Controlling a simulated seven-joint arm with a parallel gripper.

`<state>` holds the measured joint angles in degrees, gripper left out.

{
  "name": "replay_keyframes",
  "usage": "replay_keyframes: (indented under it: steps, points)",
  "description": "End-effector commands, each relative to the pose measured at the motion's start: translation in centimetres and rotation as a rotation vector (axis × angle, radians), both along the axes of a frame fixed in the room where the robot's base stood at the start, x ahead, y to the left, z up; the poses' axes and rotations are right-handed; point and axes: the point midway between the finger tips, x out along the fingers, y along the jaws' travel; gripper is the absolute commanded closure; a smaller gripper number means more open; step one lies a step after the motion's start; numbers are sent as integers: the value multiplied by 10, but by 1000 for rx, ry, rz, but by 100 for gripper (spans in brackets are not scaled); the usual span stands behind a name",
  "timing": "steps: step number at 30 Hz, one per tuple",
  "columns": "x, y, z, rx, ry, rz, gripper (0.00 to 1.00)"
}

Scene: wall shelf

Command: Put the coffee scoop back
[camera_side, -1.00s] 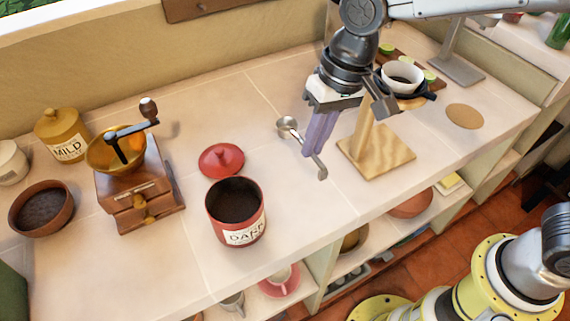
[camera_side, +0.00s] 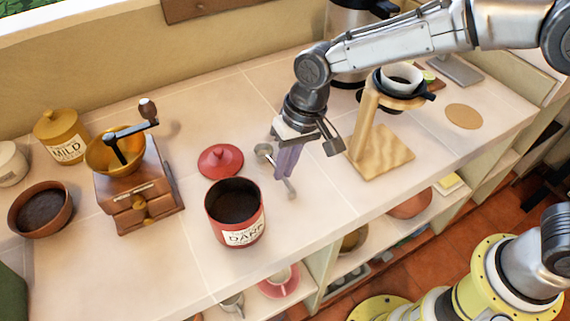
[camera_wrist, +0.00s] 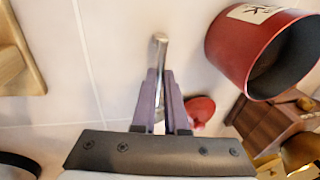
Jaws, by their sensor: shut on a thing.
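The coffee scoop (camera_side: 264,151) is a small metal scoop with a long handle. My gripper (camera_side: 285,175) is shut on its handle, with the bowl to the left of the purple fingers and the handle end at lower right. In the wrist view the scoop's handle (camera_wrist: 160,45) sticks out beyond my gripper's fingers (camera_wrist: 162,80); its bowl is mostly hidden. The red canister labelled DARK (camera_side: 236,228) stands open, dark inside, left of my gripper. It also shows in the wrist view (camera_wrist: 228,50). Its red lid (camera_side: 221,160) lies on the counter behind it.
A coffee grinder (camera_side: 140,185), a brown bowl (camera_side: 40,208) and a MILD canister (camera_side: 62,135) stand at left. A wooden dripper stand (camera_side: 385,160) with a white cup (camera_side: 402,77) stands right of my gripper. The counter's front edge (camera_side: 330,228) is nearby.

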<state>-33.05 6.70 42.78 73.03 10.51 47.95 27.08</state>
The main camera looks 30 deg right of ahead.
Motion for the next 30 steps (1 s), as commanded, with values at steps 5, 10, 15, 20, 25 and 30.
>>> replay_keyframes:
  steps: [5,10,15,20,25,30]
  points:
    - [0,0,-3,0,1,0,100]
    - [0,0,-3,0,1,0,64]
    - [0,0,-3,0,0,0,59]
    - [0,0,-1,0,0,0,59]
    - [0,-2,14,3,-3,0,59]
    - [-2,-9,46,3,-5,-2,59]
